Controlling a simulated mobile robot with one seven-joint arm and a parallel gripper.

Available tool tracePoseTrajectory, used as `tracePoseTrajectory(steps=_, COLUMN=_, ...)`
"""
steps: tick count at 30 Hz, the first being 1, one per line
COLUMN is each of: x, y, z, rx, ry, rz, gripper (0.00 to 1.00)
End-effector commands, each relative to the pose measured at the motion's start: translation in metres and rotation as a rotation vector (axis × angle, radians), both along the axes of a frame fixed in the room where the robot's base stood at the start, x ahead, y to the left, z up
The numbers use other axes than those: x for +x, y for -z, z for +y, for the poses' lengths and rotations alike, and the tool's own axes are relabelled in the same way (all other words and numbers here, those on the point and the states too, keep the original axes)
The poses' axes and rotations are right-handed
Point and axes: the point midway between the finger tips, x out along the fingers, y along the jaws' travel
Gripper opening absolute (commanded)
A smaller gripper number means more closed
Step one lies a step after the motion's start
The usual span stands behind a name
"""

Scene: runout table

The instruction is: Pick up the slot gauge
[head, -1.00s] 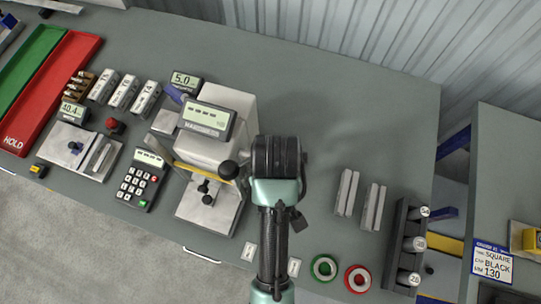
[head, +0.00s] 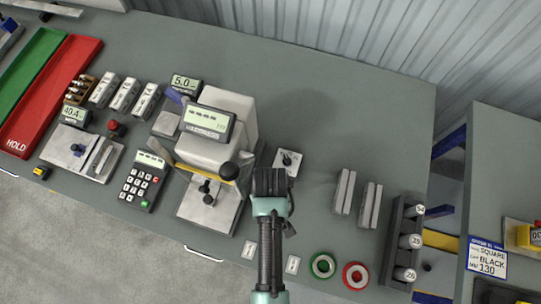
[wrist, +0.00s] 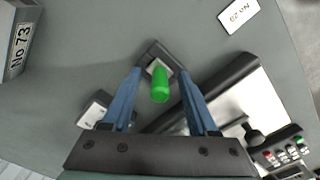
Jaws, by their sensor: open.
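A small piece with a green upright handle (wrist: 160,84) and a light square foot on a dark square base stands between my fingers in the wrist view. I take it for the slot gauge, though no label on it shows. My gripper (wrist: 160,71) is open, with one blue finger on each side of the handle. No contact is visible, and a gap shows on both sides. In the head view my gripper (head: 270,182) is seen from behind, right of the white press-like machine. It hides the green piece there.
The machine (head: 208,145) with its black lever knob stands close on the left. A small pale plate with a black knob (head: 288,161) lies just behind my gripper. Two slotted grey blocks (head: 343,191), green and red rings (head: 323,265) and a roll rack (head: 403,240) are to the right.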

Motion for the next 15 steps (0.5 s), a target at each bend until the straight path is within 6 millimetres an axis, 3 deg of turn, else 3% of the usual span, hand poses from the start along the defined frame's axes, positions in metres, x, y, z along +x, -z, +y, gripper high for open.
tracePoseTrajectory(steps=5, x=0.0004, y=0.0002, z=-0.0001, rx=0.0, ry=0.0, rz=-0.001, gripper=0.59)
tracePoseTrajectory(steps=15, x=0.0003, y=-0.0001, z=-0.0001, rx=0.0, ry=0.0, rz=0.0, gripper=0.0)
